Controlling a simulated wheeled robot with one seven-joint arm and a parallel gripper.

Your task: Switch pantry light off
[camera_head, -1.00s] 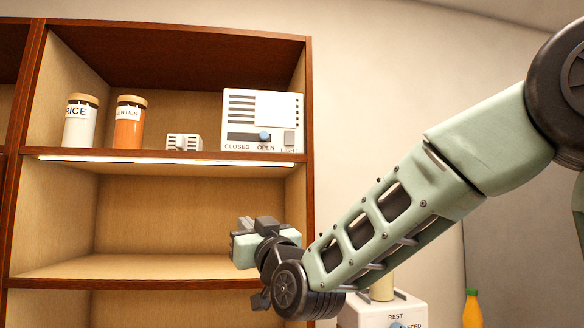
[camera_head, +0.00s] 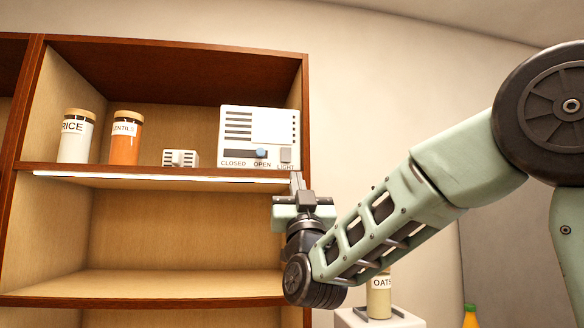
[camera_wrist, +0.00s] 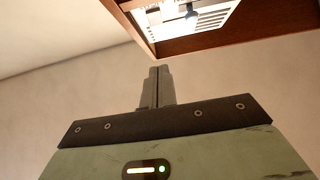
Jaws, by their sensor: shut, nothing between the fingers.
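A white control panel (camera_head: 258,138) stands on the upper shelf at its right end. Its slider knob (camera_head: 261,153) sits at OPEN. The LIGHT switch (camera_head: 286,155) is a small grey rocker at the panel's lower right. A bright light strip (camera_head: 160,181) glows under the shelf's front edge. My gripper (camera_head: 296,180) is shut and empty, pointing up, just below the switch in the head view and in front of the shelf edge. In the wrist view the shut fingers (camera_wrist: 158,72) point up, apart from the panel (camera_wrist: 190,18), which is partly cut off at the top.
A rice jar (camera_head: 76,140), a lentils jar (camera_head: 126,140) and a small white vented box (camera_head: 180,158) stand left of the panel. The wooden shelf edge (camera_head: 150,172) runs below them. An oats jar (camera_head: 379,297) stands on a white unit at lower right.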

